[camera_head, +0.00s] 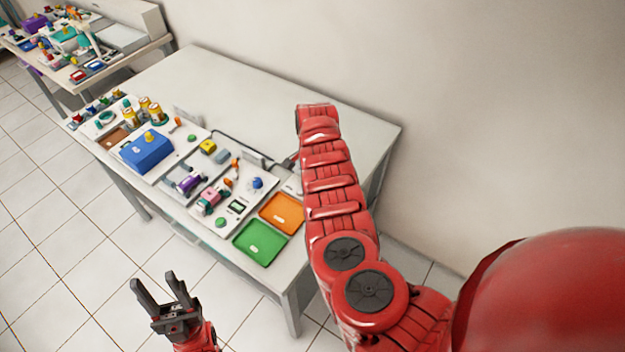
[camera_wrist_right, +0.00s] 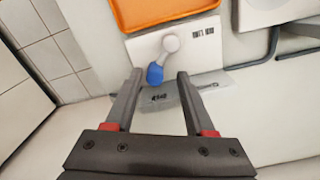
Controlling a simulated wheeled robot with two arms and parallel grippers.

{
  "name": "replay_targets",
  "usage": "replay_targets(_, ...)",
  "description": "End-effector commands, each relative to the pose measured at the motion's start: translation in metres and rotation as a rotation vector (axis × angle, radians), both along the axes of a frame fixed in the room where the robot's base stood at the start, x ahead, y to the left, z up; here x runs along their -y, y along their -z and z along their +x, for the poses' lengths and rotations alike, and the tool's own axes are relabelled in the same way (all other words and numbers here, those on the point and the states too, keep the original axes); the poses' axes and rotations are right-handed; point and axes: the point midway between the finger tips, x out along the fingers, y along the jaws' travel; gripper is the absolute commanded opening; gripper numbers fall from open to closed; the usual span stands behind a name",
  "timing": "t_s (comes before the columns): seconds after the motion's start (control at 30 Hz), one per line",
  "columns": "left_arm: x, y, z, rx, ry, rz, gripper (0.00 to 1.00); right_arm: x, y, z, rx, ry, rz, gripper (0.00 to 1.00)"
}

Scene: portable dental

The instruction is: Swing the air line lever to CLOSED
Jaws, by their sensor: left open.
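The lever (camera_wrist_right: 157,64) shows in the right wrist view, with a blue rounded end and a pale round hub, on a white plate (camera_wrist_right: 203,57). Its blue end points down and slightly left in that picture. My right gripper (camera_wrist_right: 159,76) is open, and the blue end appears between its fingertips; I cannot tell whether they touch it. In the head view my right arm hides the lever and its own gripper. My left gripper (camera_head: 154,281) is open and empty, low in front of the table, over the floor. The lettering on the plate is too small to read.
The white table (camera_head: 245,88) has a clear back half. An orange tray (camera_head: 283,211) borders the lever's plate, with a green tray (camera_head: 260,243) in front. A blue box (camera_head: 146,152) and several small fittings stand left. A wall rises behind. Another cluttered table (camera_head: 105,60) stands far left.

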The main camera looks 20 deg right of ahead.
Motion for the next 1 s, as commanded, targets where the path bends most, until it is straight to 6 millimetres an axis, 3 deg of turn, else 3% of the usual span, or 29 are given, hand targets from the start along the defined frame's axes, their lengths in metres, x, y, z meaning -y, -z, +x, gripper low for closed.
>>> replay_targets(0.03, 0.0, 0.0, 0.0, 0.0, 0.0, 0.0, 0.5, 0.0, -0.0001, 0.0, 0.0, 0.0, 0.0, 0.45)
replay_targets(0.3, 0.0, 0.0, 0.0, 0.0, 0.0, 0.0, 0.5, -0.0007, -0.0003, 0.0002, 0.0, -0.001, 0.001, 0.0)
replay_targets(1.0, 0.0, 0.0016, 0.0, 0.0, 0.0, 0.0, 0.5, -0.0024, -0.0004, 0.0012, 0.002, -0.015, 0.004, 0.0)
